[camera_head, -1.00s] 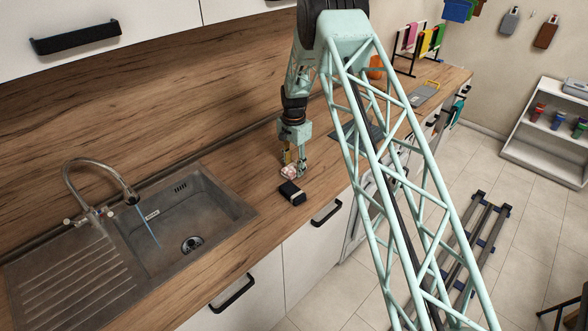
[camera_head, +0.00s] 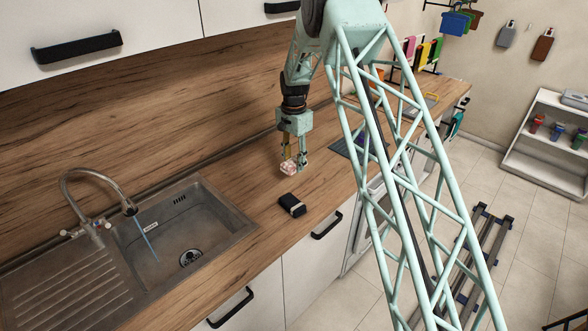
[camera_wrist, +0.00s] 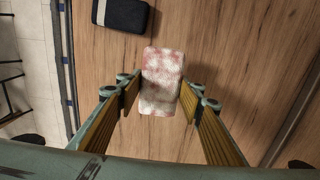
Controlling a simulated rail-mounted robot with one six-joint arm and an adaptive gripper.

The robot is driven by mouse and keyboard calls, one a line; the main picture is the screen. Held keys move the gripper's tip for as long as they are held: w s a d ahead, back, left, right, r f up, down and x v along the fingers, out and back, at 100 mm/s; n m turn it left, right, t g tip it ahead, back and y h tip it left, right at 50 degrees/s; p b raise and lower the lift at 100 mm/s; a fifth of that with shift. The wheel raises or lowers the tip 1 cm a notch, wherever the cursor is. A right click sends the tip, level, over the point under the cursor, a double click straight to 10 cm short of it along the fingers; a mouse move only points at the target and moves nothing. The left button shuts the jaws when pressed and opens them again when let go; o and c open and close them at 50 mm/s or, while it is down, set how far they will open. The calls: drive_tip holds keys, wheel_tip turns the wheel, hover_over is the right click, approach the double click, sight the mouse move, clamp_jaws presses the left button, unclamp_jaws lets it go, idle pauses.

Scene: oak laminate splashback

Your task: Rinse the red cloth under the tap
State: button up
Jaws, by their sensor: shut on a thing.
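The red cloth (camera_head: 289,168) is a small folded pad, mottled red and whitish. My gripper (camera_head: 294,160) points down over the worktop and is shut on it. In the wrist view the cloth (camera_wrist: 161,80) sits between the two fingers, which cover parts of its sides. It appears a little above the wood. The tap (camera_head: 95,185) curves over the sink at the left. A thin bluish stream of water (camera_head: 150,247) runs from its spout into the basin (camera_head: 195,230). The cloth is well to the right of the stream.
A black block with a pale band (camera_head: 291,204) lies on the worktop (camera_head: 243,185) in front of the cloth; it also shows in the wrist view (camera_wrist: 122,14). A ribbed drainer (camera_head: 70,295) adjoins the basin. The worktop between sink and gripper is clear.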

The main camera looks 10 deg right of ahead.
drive_tip(key=shift+r, duration=0.4)
idle(0.5)
drive_tip(key=shift+s+n+b, duration=0.6)
drive_tip(key=shift+s+b, duration=0.4)
drive_tip(key=s+f+n+b, duration=0.1)
drive_tip(key=s+n+b, duration=0.9)
drive_tip(key=s, duration=1)
drive_tip(key=shift+f+b, duration=0.2)
drive_tip(key=shift+b, duration=1.05)
